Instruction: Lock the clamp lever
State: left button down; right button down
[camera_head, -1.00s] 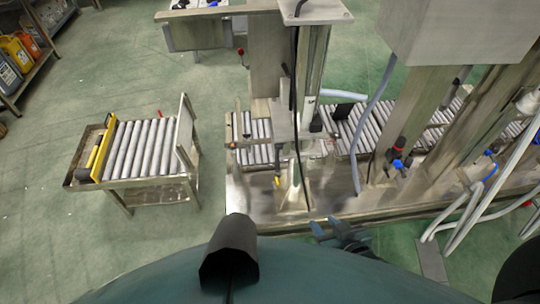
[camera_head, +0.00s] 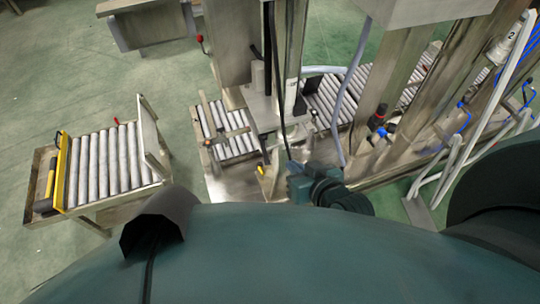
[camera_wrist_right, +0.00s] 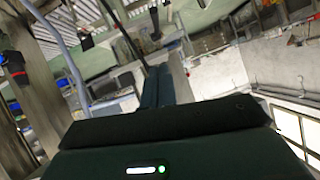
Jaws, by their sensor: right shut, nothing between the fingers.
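My right gripper (camera_head: 292,168) is at the lower middle of the head view, in front of the steel machine's base. In the right wrist view its fingers (camera_wrist_right: 158,84) are together, with nothing between them. I cannot tell for sure which part is the clamp lever. A small yellow-tipped part (camera_head: 262,170) sits on the machine base, just left of the gripper and apart from it. A black part with a red band (camera_head: 377,119) is on the frame to the right; a similar red-and-black part (camera_wrist_right: 14,66) shows in the wrist view. My left gripper is out of view.
The steel machine has a post (camera_head: 290,60), a grey hose (camera_head: 350,90) and a roller conveyor (camera_head: 325,100). A roller table (camera_head: 105,160) with a yellow end bar stands at the left. White pipes (camera_head: 480,120) stand at the right. Green floor is open between table and machine.

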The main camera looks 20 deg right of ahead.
send_near(266, 153)
jog(key=w+r, duration=0.1)
jog(key=w, duration=0.3)
pick_arm(q)
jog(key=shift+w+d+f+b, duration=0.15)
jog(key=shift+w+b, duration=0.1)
jog(key=shift+b, duration=0.3)
pick_arm(e)
jog(key=shift+w+a+f, duration=0.2)
jog(key=shift+f, duration=0.4)
jog(key=shift+w+a+f, duration=0.15)
jog(key=shift+w+f, duration=0.1)
jog(key=shift+f, duration=0.4)
jog(key=shift+w+a+f, duration=0.2)
jog(key=shift+f, duration=0.4)
jog(key=shift+f, duration=0.1)
